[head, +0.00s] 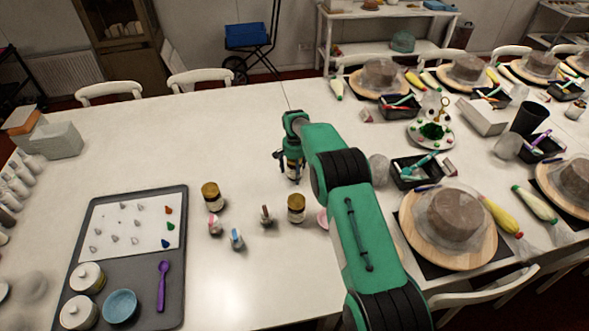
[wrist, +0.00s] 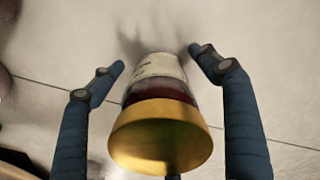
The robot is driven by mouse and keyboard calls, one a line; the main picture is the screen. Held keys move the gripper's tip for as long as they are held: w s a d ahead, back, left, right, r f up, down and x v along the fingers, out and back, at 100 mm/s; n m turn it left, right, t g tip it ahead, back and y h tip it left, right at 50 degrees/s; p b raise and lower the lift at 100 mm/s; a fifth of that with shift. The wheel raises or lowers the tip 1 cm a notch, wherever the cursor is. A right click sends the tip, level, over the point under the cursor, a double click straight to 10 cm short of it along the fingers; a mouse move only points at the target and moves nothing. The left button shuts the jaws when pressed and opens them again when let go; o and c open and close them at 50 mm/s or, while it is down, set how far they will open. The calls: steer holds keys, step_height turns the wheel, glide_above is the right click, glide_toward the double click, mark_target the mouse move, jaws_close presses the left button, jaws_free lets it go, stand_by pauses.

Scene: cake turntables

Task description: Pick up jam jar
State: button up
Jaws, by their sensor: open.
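A jar with a gold lid, a pale label and dark red contents, which looks like the jam jar (wrist: 157,68), stands on the white table between the fingers of my gripper (wrist: 158,58). In the wrist view the fingers are spread on either side of it, with a visible gap at each side. In the head view my gripper (head: 291,163) is lowered over the jar near the table's middle, and the jar is partly hidden there. Two similar gold-lidded jars stand nearer the camera, one at left (head: 213,197) and one below my gripper (head: 296,209).
Small piping nozzles or bottles (head: 236,239) stand by the nearer jars. A grey tray (head: 183,225) with a sheet, white pots and a purple spoon lies at left. Cake turntables (head: 408,240) and black boxes crowd the right.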

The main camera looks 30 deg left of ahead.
steer(key=c, duration=1.9)
steer(key=shift+r, duration=0.2)
steer(key=shift+r+p, duration=0.55)
steer(key=shift+r, duration=4.35)
